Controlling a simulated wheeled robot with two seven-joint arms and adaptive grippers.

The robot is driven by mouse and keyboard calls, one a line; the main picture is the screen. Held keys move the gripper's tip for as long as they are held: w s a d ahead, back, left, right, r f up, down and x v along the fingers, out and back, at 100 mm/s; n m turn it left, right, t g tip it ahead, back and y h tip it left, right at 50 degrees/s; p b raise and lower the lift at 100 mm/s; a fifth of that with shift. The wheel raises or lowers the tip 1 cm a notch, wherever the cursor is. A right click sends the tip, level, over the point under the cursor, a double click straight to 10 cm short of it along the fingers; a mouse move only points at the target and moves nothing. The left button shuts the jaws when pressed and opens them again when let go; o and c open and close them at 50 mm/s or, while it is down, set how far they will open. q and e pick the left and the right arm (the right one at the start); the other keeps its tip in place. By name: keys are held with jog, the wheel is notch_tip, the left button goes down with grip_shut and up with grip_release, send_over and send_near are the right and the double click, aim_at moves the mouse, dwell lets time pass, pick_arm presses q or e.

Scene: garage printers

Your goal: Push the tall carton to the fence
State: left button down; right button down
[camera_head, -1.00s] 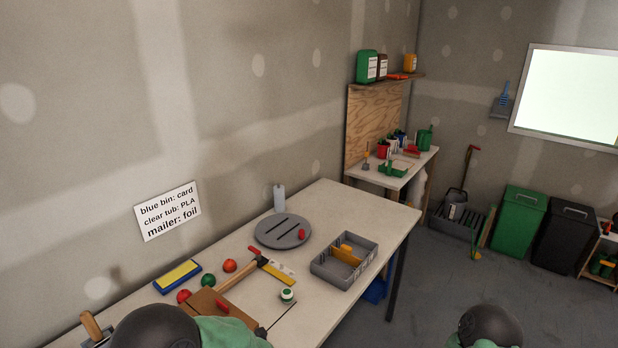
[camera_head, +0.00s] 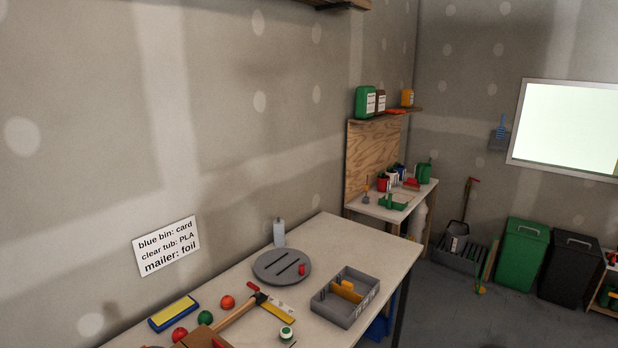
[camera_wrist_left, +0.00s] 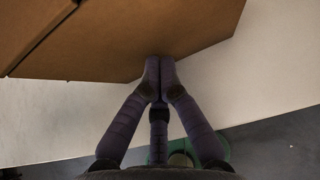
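A brown cardboard carton (camera_wrist_left: 140,40) fills the top of the left wrist view, with a dark seam across its left part. A brown surface, likely the same carton (camera_head: 196,339), shows at the bottom edge of the head view, mostly cut off. My left gripper (camera_wrist_left: 160,64) has its fingertips together with nothing between them. They overlap the carton's near edge in the picture; I cannot tell whether they touch it. My right gripper is not in view. I cannot make out a fence for certain.
The workbench (camera_head: 330,232) holds a hammer (camera_head: 236,311), a grey turntable (camera_head: 282,266), a grey divided tray (camera_head: 345,297), a spray-type bottle (camera_head: 279,233), several coloured balls and a yellow-blue block (camera_head: 174,312). Bare bench top lies at the back right.

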pick_arm(q)
jog(key=shift+d, duration=0.1)
jog(key=shift+s+d+f+p+v, duration=0.15)
jog(key=shift+p+v, duration=0.15)
jog(key=shift+v, duration=0.4)
jog(key=shift+f+p+v, duration=0.1)
jog(key=shift+p+v, duration=0.25)
jog(key=shift+v, duration=0.35)
jog(key=shift+s+d+f+p+v, duration=0.15)
jog(key=shift+p+v, duration=0.15)
jog(key=shift+v, duration=0.45)
jog(key=shift+a, duration=0.1)
